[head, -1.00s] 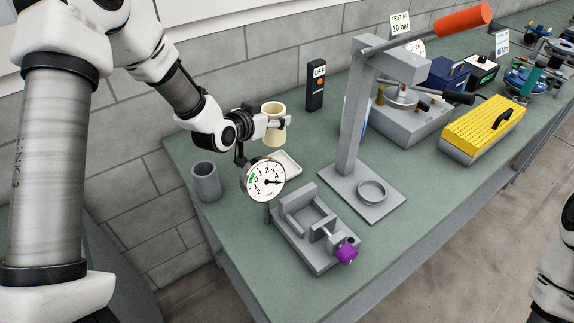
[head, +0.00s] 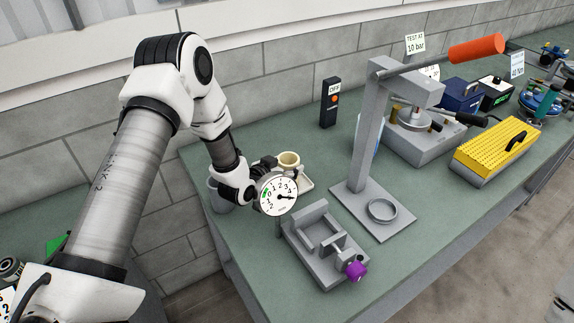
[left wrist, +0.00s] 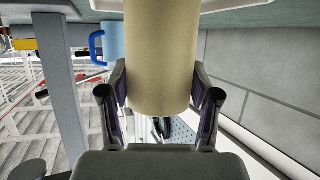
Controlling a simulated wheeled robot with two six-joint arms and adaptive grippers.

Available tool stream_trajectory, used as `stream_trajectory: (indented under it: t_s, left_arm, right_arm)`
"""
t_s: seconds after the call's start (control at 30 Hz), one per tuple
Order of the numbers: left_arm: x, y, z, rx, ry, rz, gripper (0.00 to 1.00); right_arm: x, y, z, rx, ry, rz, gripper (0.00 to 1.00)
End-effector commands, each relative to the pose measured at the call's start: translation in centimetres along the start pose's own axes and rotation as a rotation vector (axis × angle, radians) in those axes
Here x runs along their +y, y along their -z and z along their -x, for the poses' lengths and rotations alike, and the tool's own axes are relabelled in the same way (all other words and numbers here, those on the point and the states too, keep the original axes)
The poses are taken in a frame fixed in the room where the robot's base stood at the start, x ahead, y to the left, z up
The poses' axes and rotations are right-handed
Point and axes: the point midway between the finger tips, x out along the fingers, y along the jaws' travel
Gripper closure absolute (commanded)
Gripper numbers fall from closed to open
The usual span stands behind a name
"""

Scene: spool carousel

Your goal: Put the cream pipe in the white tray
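The cream pipe (head: 289,160) stands upright at the white tray (head: 307,184), behind the round dial gauge (head: 278,196). My left gripper (head: 284,168) is at the pipe, partly hidden by the gauge and my wrist. In the left wrist view the cream pipe (left wrist: 160,50) fills the gap between the two fingers (left wrist: 160,90), which press on both its sides. The pipe's lower end is hidden in the head view, so I cannot tell whether it touches the tray. My right gripper is out of view.
A grey cup (head: 219,195) stands left of my wrist, partly hidden. The vise (head: 325,245) with a purple knob and the grey press (head: 368,150) stand to the right. A black switch box (head: 329,103) stands behind.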

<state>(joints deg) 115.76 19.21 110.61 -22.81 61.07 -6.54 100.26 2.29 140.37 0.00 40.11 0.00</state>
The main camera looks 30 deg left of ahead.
Motion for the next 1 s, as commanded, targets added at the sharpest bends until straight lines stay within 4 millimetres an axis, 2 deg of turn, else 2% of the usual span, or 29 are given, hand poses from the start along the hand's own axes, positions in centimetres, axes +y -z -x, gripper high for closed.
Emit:
stream_trajectory:
  t_s: [0.03,0.07,0.47,0.57,0.9,1.0]
  left_arm:
    - [0.0,0.0,0.0,-0.001,0.000,0.000,0.20]
    - [0.0,0.0,0.0,-0.001,0.000,0.000,0.13]
    - [0.0,0.4,0.3,-0.001,0.001,0.001,0.13]
    - [-0.1,0.1,1.8,-0.001,0.002,0.004,0.13]
    - [-0.1,0.3,10.2,0.000,0.002,0.009,0.13]
    - [-0.1,0.3,11.6,0.000,0.001,0.005,0.13]
  right_arm:
    - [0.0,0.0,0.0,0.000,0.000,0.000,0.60]
    - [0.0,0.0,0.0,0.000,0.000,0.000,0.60]
    - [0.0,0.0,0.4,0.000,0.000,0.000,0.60]
    - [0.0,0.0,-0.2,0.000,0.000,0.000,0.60]
    - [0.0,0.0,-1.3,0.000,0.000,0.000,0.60]
    - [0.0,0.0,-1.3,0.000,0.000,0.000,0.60]
